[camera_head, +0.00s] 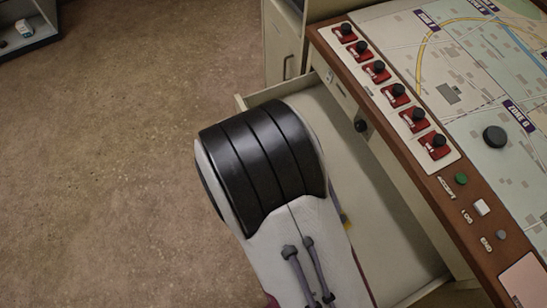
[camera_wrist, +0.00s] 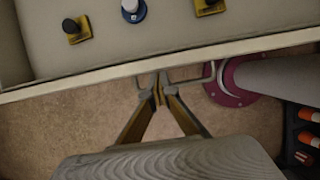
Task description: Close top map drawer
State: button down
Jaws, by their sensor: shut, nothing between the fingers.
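The open map drawer (camera_head: 385,215) sticks out to the left from under the console in the head view. My arm covers much of its front, and my gripper is hidden there. In the wrist view, the pale top rim of the drawer front (camera_wrist: 70,83) runs across the picture, with the drawer's inside beyond it. A grey bar handle (camera_wrist: 211,76) is on the outer face. My gripper (camera_wrist: 159,88) is shut and empty, with its fingertips at the drawer front, overlapping the handle's left part. I cannot tell whether they touch.
In the drawer are a black-knobbed yellow piece (camera_wrist: 74,30), a blue-and-white piece (camera_wrist: 132,10) and another yellow piece (camera_wrist: 209,7). The console's map top (camera_head: 465,60) with red switches overhangs the drawer. A dark rack (camera_wrist: 296,145) with orange items stands right. Floor (camera_head: 110,170) at left is clear.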

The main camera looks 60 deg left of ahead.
jog(key=shift+w, duration=0.2)
jog(key=w, duration=2.6)
jog(key=s+r, duration=0.7)
jog(key=r, duration=0.2)
jog(key=shift+s+r, duration=0.15)
jog(key=shift+s, duration=0.2)
